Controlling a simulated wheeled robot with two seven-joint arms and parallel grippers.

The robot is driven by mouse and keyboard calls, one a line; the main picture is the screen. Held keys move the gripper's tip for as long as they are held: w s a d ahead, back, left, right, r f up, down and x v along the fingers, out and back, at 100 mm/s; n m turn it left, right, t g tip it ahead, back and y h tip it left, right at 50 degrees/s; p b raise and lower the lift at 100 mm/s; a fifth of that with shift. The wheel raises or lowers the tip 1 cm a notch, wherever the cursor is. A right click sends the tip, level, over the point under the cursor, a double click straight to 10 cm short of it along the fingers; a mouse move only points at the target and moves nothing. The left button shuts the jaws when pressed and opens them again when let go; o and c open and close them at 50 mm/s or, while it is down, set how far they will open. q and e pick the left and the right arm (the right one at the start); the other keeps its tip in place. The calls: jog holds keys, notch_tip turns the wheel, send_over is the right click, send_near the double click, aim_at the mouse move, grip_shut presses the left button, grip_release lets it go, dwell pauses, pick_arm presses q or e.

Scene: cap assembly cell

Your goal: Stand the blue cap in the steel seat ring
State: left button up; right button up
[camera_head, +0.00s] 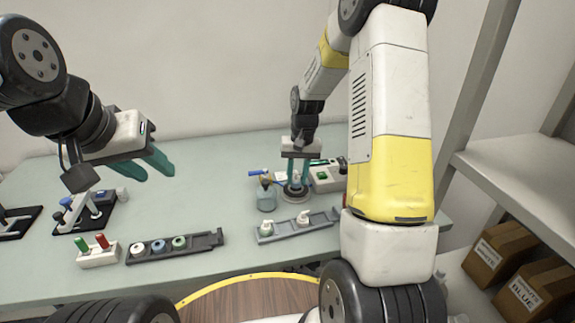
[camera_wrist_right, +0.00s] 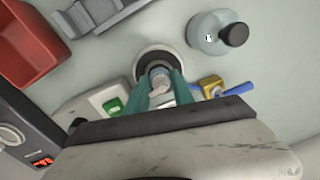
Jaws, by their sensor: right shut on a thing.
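My right gripper (camera_head: 295,187) points down over the steel seat ring (camera_head: 294,194) on a dark round base. It is shut on a pale, slightly bluish piece, taken as the blue cap (camera_wrist_right: 160,80); its colour shows only faintly. In the right wrist view the gripper (camera_wrist_right: 165,90) has the cap between its teal fingers, in line with the ring (camera_wrist_right: 157,56). The fingers hide part of the cap, and whether it touches the ring cannot be told. My left gripper (camera_head: 153,165) is open and empty above the table's left part.
A clear bottle (camera_head: 266,200) with a dark top stands left of the ring. A grey tray (camera_head: 282,229) with two white caps lies in front. A dark rack (camera_head: 200,246) holds three coloured ringed pieces. A white box with a green button (camera_head: 327,178) stands close right.

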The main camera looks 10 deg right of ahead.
jog(key=shift+f, duration=0.15)
jog(key=shift+f, duration=0.25)
jog(key=shift+f, duration=0.1)
dwell(0.8)
jog(key=o, duration=0.9)
jog(key=shift+r, duration=3.55)
